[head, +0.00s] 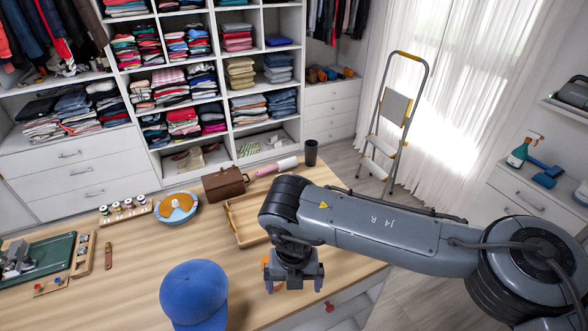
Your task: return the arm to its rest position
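My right arm comes in from the right and reaches over the wooden table (130,250). Its gripper (294,286) points down near the table's front edge. The two fingers are spread apart and I see nothing held between them. A small orange thing (265,262) shows partly behind the gripper; most of it is hidden. My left gripper is not in view.
A blue cap (195,292) lies left of the gripper. A wooden tray (236,222) is just behind, partly covered by my arm. A brown case (224,184), a dark cup (311,152) and a blue-rimmed round dish (177,208) stand farther back. A stepladder (392,115) stands beyond.

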